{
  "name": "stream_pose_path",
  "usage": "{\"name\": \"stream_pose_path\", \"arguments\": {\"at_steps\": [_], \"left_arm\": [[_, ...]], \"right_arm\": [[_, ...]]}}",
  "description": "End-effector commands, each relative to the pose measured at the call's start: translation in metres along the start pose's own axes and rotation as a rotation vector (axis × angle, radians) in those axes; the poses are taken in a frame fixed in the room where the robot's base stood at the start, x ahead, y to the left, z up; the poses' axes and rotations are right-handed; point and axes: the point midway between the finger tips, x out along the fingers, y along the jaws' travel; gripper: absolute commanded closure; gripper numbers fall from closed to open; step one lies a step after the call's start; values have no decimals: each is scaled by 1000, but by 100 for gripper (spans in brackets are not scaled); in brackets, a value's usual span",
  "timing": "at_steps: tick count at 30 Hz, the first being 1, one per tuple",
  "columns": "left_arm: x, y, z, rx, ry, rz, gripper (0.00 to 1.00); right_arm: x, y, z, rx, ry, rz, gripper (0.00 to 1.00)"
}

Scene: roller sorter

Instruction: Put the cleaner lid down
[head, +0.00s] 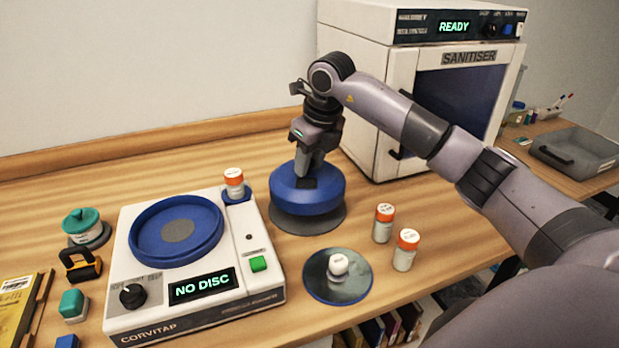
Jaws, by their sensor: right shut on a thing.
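The cleaner lid appears to be the round blue piece (300,200) in the middle of the table. My right gripper (308,175) is above it, pointing down, and is shut on its top; the fingertips hide the part they grip. The lid sits level over a dark grey round base (330,220), which shows around its lower edge. I cannot tell whether lid and base touch. My left gripper is not in view.
A white sorter (200,320) reading "NO DISC" stands left, with a blue-rimmed bowl. A clear disc (325,290) with a white knob lies in front. Two orange-capped bottles (383,225) (404,252) stand right of it. The sanitiser (365,100) stands behind.

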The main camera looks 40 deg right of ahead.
Motion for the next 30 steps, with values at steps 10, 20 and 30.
{"name": "stream_pose_path", "arguments": {"at_steps": [10,20,30], "left_arm": [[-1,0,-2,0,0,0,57],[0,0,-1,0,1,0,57],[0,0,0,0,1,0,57]], "right_arm": [[39,0,-11,0,2,1,100],[44,0,-12,-1,-1,1,100],[46,0,-13,0,0,0,42]]}}
